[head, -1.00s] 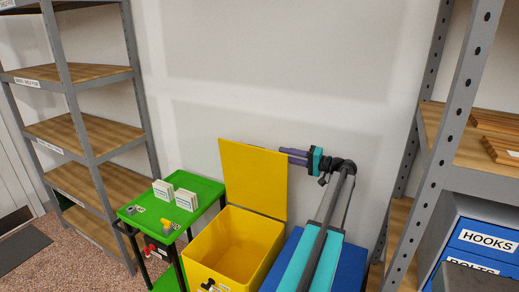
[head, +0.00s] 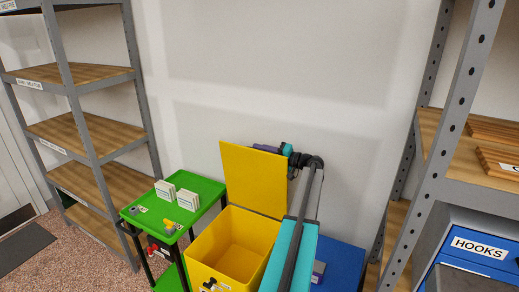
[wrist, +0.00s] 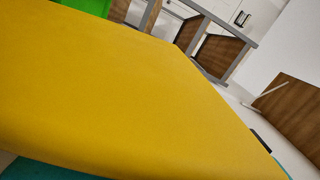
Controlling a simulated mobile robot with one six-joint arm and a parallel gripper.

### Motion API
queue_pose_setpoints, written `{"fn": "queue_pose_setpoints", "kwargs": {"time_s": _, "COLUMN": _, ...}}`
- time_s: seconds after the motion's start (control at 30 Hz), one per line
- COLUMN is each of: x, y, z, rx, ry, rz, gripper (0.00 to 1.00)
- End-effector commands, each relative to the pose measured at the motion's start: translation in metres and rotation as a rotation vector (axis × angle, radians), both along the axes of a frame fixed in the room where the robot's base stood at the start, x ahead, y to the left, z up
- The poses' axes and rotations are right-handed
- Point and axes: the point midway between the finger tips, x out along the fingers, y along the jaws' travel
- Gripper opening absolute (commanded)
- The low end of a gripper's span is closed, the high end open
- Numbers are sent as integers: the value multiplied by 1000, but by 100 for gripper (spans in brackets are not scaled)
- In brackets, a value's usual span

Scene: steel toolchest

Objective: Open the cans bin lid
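A yellow bin (head: 240,222) stands in the lower middle of the head view. Its yellow lid (head: 253,180) is swung up at the back, nearly upright, and the empty-looking inside shows. The lid also fills much of the wrist view (wrist: 120,90). A small label on the bin's front is too small to read, so I cannot tell which bin is the cans bin. My gripper (head: 267,148) is at the lid's top right corner, partly hidden behind the lid. Its purple fingers show only in part, so contact and opening cannot be told.
A blue bin (head: 340,262) with its lid down stands right of the yellow one, partly behind my arm. A green cart (head: 207,190) with white boxes (head: 188,199) is on the left. Metal shelves stand at both sides. A bare wall is behind the bins.

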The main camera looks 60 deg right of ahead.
Motion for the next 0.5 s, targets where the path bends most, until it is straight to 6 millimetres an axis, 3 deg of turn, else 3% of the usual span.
{"fn": "queue_pose_setpoints", "kwargs": {"time_s": 0.47, "x": 9, "y": -1, "z": 0, "rx": 0, "ry": 0, "rz": -2, "gripper": 28}}
{"fn": "queue_pose_setpoints", "kwargs": {"time_s": 0.5, "x": 9, "y": -1, "z": 0, "rx": 0, "ry": 0, "rz": -2, "gripper": 21}}
